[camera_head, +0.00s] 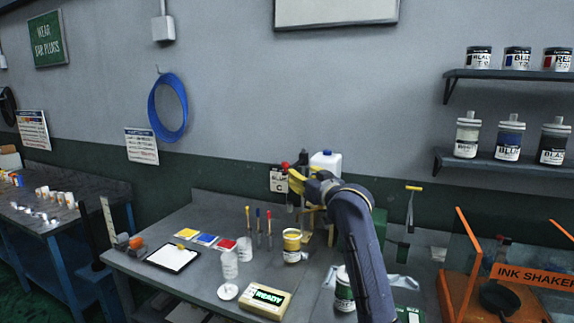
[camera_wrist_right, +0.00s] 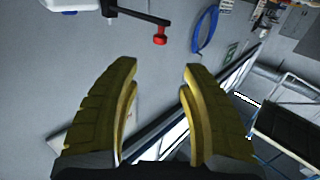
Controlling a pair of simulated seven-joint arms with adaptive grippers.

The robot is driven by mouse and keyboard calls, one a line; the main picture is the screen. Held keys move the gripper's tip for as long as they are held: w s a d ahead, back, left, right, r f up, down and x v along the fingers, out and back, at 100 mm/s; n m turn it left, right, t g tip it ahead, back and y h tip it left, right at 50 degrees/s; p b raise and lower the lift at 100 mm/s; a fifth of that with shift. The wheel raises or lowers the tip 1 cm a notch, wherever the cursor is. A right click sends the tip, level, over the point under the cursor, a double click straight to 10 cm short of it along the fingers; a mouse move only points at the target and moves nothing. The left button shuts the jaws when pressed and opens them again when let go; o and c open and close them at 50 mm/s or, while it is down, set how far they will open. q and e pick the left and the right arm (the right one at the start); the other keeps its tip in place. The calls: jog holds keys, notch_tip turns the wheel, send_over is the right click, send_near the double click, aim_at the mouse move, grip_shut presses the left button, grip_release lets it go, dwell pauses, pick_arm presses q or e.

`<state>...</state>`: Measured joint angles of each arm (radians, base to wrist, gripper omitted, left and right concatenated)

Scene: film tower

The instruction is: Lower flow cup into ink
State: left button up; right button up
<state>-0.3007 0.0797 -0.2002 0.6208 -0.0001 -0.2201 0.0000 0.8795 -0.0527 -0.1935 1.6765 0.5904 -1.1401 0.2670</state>
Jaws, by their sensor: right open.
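An open can with a yellow band (camera_head: 292,246), probably the ink, stands on the workbench. I cannot make out a flow cup for certain; my right gripper and arm hide part of the area behind the can. My right gripper (camera_head: 296,180) is raised above and behind the can, beside a small stand with a tan base (camera_head: 306,239). In the right wrist view its yellow fingers (camera_wrist_right: 160,75) are spread with nothing between them. A red knob on a dark rod (camera_wrist_right: 160,39) shows beyond the fingertips, apart from them. My left gripper is not in view.
A white jug (camera_head: 326,161) stands behind my right gripper. White cups (camera_head: 229,264), a READY box (camera_head: 266,299), a white tray (camera_head: 172,257) and colour cards (camera_head: 205,239) lie on the bench. An orange ink shaker (camera_head: 500,298) is at right.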

aim_at(287, 164)
jog(key=x, duration=1.4)
jog(key=shift+o, duration=0.4)
grip_shut()
jog(key=shift+r, duration=0.1)
